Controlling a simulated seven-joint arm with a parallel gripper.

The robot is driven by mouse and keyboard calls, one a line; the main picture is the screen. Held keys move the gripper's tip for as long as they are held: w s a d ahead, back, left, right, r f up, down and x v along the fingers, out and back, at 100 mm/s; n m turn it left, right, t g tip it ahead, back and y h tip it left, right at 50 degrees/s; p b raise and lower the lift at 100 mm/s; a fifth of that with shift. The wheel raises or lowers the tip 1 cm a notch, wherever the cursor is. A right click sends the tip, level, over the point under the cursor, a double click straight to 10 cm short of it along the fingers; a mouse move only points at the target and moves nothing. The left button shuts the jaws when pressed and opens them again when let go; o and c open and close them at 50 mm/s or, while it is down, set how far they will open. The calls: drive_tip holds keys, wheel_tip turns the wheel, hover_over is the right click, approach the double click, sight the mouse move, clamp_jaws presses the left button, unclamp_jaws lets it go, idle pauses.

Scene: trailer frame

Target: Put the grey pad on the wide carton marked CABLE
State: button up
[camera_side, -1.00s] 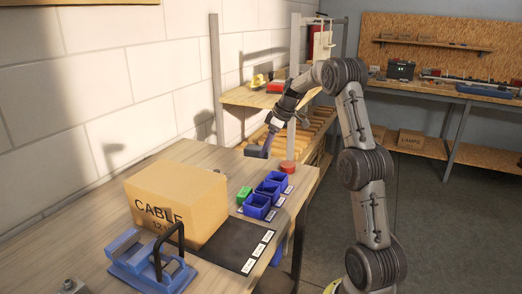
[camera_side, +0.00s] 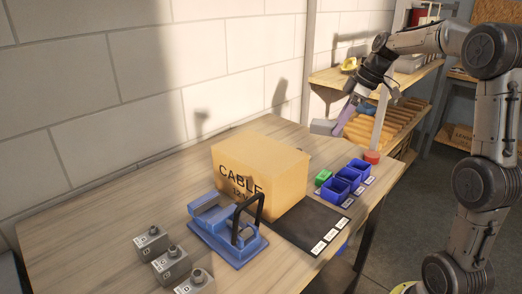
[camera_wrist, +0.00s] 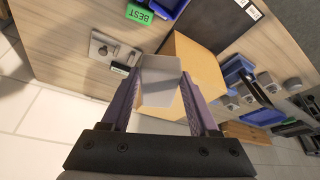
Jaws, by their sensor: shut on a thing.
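The grey pad (camera_side: 324,127) is held in the air above the far end of the workbench. My gripper (camera_side: 338,124) is shut on it; in the wrist view the pad (camera_wrist: 160,85) sits between the two purple fingers (camera_wrist: 160,103). The wide tan carton marked CABLE (camera_side: 262,172) stands on the bench, to the left of the pad and nearer the side camera. Its bare top faces up. In the wrist view the carton (camera_wrist: 205,75) lies beyond the pad and is partly hidden by it. The pad and carton look apart.
A blue fixture with a black handle (camera_side: 228,232) stands in front of the carton. A black mat (camera_side: 307,222), blue bins (camera_side: 347,182), a green block (camera_side: 323,177) and a red cylinder (camera_side: 371,157) are to its right. Grey parts (camera_side: 170,265) stand front left.

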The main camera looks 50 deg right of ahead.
drive_tip(key=a+r+n+y, duration=0.1)
drive_tip(key=a+r+n, duration=0.1)
drive_tip(key=a+r, duration=0.35)
drive_tip(key=a+r+n, duration=0.2)
drive_tip(key=a, duration=0.6)
drive_tip(key=g, duration=0.1)
approach(265, 150)
drive_tip(key=shift+w+a+f, duration=0.45)
drive_tip(key=shift+a+f, duration=0.15)
drive_tip(key=shift+a, duration=0.2)
drive_tip(key=shift+w+d+f, duration=0.1)
drive_tip(key=shift+w+f, duration=0.05)
drive_tip(key=shift+f, duration=0.8)
drive_tip(key=shift+w+f, duration=0.15)
drive_tip(key=shift+f, duration=0.8)
drive_tip(key=shift+f, duration=0.15)
drive_tip(key=o, duration=1.3)
drive_tip(key=shift+o, duration=0.2)
